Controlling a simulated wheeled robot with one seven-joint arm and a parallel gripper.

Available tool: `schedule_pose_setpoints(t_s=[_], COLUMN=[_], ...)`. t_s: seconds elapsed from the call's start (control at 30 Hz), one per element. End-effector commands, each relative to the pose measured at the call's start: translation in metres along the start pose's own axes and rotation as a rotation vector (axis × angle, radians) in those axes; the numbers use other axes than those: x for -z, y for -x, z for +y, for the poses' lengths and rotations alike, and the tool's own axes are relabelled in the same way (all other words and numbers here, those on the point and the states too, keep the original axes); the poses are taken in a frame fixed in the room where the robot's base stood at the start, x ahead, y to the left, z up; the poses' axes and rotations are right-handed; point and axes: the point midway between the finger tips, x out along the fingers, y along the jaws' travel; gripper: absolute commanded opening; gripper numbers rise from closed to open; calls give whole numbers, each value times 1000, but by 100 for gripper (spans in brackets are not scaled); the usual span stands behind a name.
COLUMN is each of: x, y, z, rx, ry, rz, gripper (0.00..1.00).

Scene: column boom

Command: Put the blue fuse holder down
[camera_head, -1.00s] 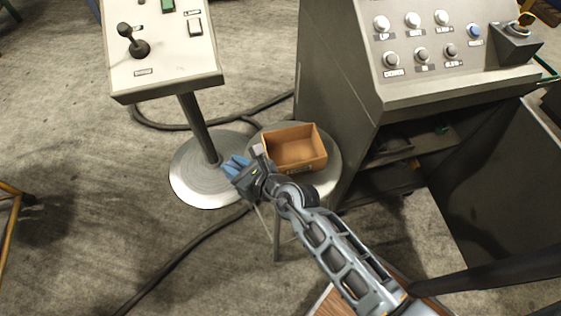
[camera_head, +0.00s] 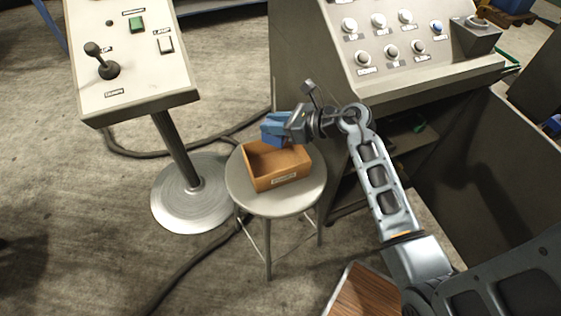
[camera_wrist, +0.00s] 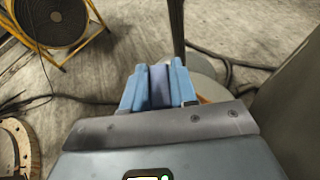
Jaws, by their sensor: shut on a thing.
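My gripper (camera_head: 271,130) has light blue fingers and hangs over the back part of an open brown box (camera_head: 279,182) in the head view. The fingers are shut on the blue fuse holder (camera_head: 277,141), which is a darker blue and mostly hidden by them. In the wrist view the fuse holder (camera_wrist: 160,86) shows as a narrow darker strip between the fingertips (camera_wrist: 154,78). The fuse holder appears above the box; its exact height over the rim is hard to tell. The box stands on a round grey stool (camera_head: 280,206).
A control pedestal (camera_head: 130,60) with a joystick stands left of the stool on a round base (camera_head: 175,208). A grey console (camera_head: 318,50) with knobs rises close behind and right of the box. A dark cable (camera_head: 190,265) runs over the floor. The box interior, where visible, looks empty.

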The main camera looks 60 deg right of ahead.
Motion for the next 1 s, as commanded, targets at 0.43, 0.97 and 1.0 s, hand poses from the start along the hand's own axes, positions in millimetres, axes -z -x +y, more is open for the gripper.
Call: schedule_pose_setpoints(t_s=[0.43, 0.97, 1.0], x=[57, 88, 88], y=[-23, -36, -36], z=[-2, -2, -2], rx=[-1, 0, 0], ry=[-2, 0, 0], rz=[1, 0, 0], gripper=[0, 0, 0])
